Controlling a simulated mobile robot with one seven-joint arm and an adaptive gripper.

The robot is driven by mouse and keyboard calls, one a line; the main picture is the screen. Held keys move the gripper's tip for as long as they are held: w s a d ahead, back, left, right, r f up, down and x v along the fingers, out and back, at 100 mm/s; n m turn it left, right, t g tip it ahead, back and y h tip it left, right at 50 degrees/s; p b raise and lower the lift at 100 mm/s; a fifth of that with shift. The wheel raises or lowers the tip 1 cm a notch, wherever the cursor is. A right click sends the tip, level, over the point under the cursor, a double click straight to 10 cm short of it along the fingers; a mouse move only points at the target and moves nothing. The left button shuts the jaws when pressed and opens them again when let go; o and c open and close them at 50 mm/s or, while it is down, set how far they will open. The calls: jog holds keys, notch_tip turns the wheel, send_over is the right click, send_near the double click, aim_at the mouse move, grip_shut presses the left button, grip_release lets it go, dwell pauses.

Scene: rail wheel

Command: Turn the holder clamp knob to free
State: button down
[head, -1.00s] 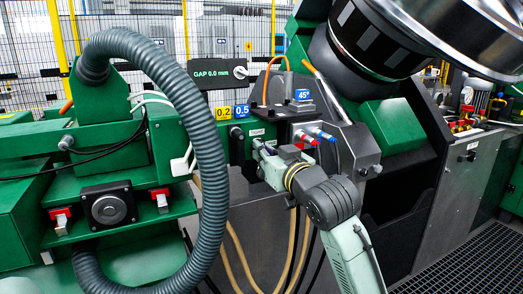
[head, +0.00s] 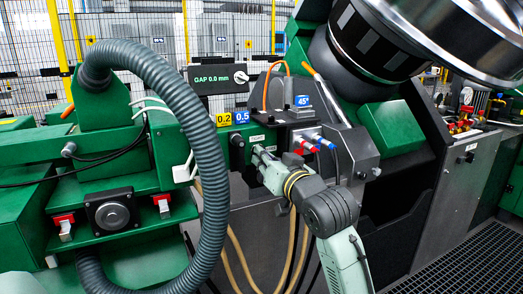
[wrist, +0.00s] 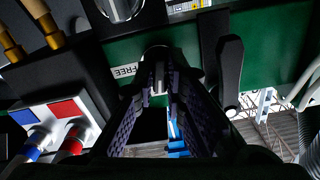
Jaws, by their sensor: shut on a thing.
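The holder clamp knob (wrist: 158,52) shows in the wrist view as a round grey-black knob on the green panel. It sits between my fingers, beside a white label reading FREE (wrist: 125,71). My gripper (wrist: 159,88) is shut on this knob; its dark ribbed pads lie on both sides of it. A pale strip shows on the knob between the fingertips, but I cannot tell which way it points. In the head view my gripper (head: 258,155) is at the green panel just below a small white label (head: 257,138), and it hides the knob.
A black lever (wrist: 230,65) stands close beside my fingers. Red and blue hose fittings (head: 308,145) are just right of my gripper in the head view. A thick grey hose (head: 208,170) arches at left. A GAP 0.0 mm panel (head: 211,77) is above.

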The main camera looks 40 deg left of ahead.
jog(key=shift+m+p, duration=0.75)
jog(key=shift+m, duration=0.15)
jog(key=m+p, duration=0.4)
jog(key=p, duration=0.1)
jog(key=shift+m, duration=0.3)
